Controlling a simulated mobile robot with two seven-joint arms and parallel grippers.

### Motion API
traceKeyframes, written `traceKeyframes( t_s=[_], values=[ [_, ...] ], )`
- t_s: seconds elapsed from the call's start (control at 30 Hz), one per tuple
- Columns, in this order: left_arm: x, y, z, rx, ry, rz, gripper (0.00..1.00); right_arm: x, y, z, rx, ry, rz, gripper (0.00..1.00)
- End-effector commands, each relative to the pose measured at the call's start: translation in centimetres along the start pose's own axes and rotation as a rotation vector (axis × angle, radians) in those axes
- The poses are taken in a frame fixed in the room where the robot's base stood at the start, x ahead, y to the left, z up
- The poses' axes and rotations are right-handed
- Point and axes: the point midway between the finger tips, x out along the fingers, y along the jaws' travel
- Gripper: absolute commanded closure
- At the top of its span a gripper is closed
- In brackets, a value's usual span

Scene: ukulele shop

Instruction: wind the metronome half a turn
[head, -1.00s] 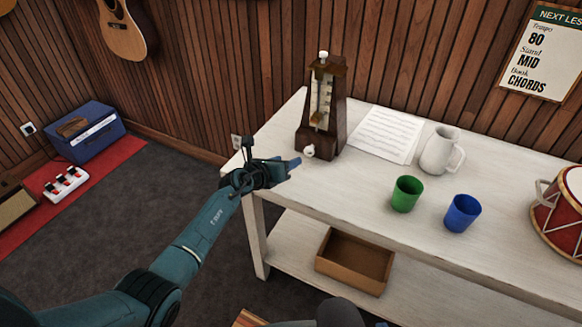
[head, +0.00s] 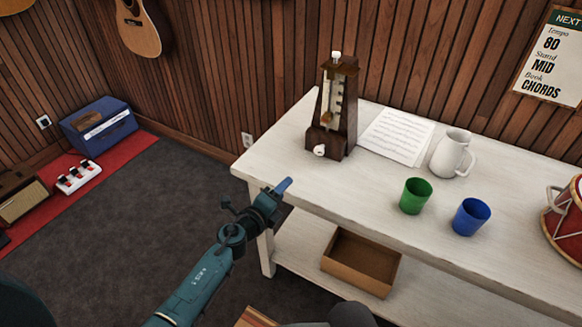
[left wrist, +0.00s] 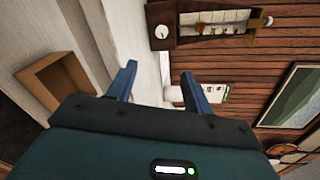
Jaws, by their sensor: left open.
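The metronome (head: 335,120) is a dark wooden tapered case with a pale scale. It stands upright near the left end of the white table. A white round winding key (head: 319,151) sits low on its front. The metronome also shows sideways at the top of the left wrist view (left wrist: 190,35), with the key (left wrist: 161,31) beyond my fingertips. My left gripper (head: 284,187) is open and empty at the table's front left edge, apart from the metronome and nearer to me. Its two blue fingers show spread in the left wrist view (left wrist: 159,73). My right gripper is not in view.
On the white table (head: 300,170), sheet music (head: 395,136), a white pitcher (head: 449,155), a green cup (head: 415,195), a blue cup (head: 470,217) and a red drum (head: 565,225) stand right of the metronome. An open box (head: 360,265) is on the lower shelf. The tabletop before the key is clear.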

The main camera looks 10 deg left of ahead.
Motion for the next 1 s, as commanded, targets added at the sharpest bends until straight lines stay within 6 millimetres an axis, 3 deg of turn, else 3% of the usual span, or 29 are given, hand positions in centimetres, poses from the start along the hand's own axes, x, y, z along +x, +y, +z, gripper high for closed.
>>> traceKeyframes(
  t_s=[0.03, 0.2, 0.3, 0.4, 0.5, 0.7, 1.0],
  values=[
    [-2.4, 1.2, -0.6, -0.172, -0.04, 0.015, 0.49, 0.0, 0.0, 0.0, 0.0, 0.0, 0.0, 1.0],
    [-10.3, 5.1, -2.2, -0.793, -0.189, 0.1, 0.49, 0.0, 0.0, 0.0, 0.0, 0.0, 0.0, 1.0],
    [-15.0, 7.1, -4.0, -1.139, -0.267, 0.18, 0.57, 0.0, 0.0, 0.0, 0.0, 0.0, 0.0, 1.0],
    [-19.1, 8.4, -6.2, -1.436, -0.332, 0.269, 0.64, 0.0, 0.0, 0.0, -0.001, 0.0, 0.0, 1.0],
    [-22.3, 8.9, -8.2, -1.665, -0.378, 0.349, 0.64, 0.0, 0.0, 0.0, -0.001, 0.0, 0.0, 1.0],
    [-25.4, 8.8, -10.5, -1.893, -0.42, 0.441, 0.64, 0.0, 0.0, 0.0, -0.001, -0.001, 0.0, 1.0],
    [-25.6, 8.8, -10.8, -1.918, -0.419, 0.445, 0.64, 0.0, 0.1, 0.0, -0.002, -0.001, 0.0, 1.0]
  ],
)
